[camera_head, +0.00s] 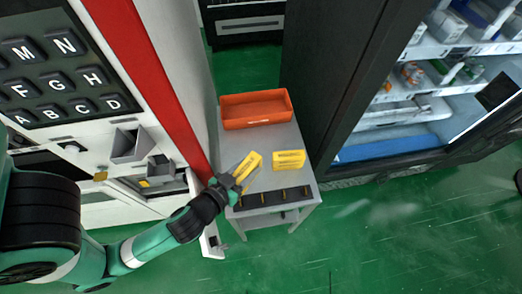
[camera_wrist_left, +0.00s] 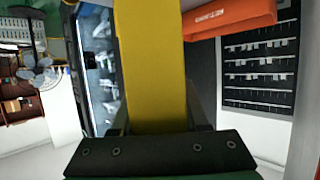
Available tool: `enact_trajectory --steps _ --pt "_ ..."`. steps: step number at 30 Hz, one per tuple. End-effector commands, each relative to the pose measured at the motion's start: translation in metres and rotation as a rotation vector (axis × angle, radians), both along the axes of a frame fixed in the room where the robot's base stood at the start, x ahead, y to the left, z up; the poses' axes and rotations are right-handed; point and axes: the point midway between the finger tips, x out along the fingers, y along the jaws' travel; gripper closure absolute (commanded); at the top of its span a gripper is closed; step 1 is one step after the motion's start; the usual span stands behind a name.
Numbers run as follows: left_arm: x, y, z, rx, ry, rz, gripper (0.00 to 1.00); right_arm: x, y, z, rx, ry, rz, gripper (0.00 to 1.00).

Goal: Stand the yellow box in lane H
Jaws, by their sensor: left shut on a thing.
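My left gripper (camera_head: 239,184) is shut on a yellow box (camera_head: 249,164), held tilted over the grey side table. In the left wrist view the yellow box (camera_wrist_left: 150,65) rises large between the fingers. A second yellow box (camera_head: 289,159) lies on the table to the right of the held one. Lane H cannot be made out; an H key shows on the keypad (camera_head: 60,80) of the machine at left. The right gripper is out of view.
An orange bin (camera_head: 256,109) stands at the back of the grey table (camera_head: 268,180). A black strip (camera_head: 274,198) with yellow marks runs along its front edge. The open lit cabinet (camera_head: 390,150) with stocked shelves is at right. Green floor (camera_head: 380,230) in front is clear.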

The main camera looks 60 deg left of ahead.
Motion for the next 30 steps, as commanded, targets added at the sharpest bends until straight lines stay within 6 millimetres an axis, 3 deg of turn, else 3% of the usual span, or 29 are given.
enact_trajectory --steps 2,9,15,25,30 --pt "0.008 0.014 -0.009 0.000 -0.007 0.012 1.00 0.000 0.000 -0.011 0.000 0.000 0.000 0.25" --pt "0.049 0.066 -0.037 0.001 -0.009 0.011 1.00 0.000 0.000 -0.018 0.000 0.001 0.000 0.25" --pt "0.071 0.092 -0.079 0.001 -0.005 0.004 1.00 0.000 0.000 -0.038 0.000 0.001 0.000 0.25" --pt "0.080 0.102 -0.094 0.002 -0.004 0.001 1.00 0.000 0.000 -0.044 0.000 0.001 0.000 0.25" --pt "0.081 0.103 -0.125 0.001 -0.002 0.000 1.00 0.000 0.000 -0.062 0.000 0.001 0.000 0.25"
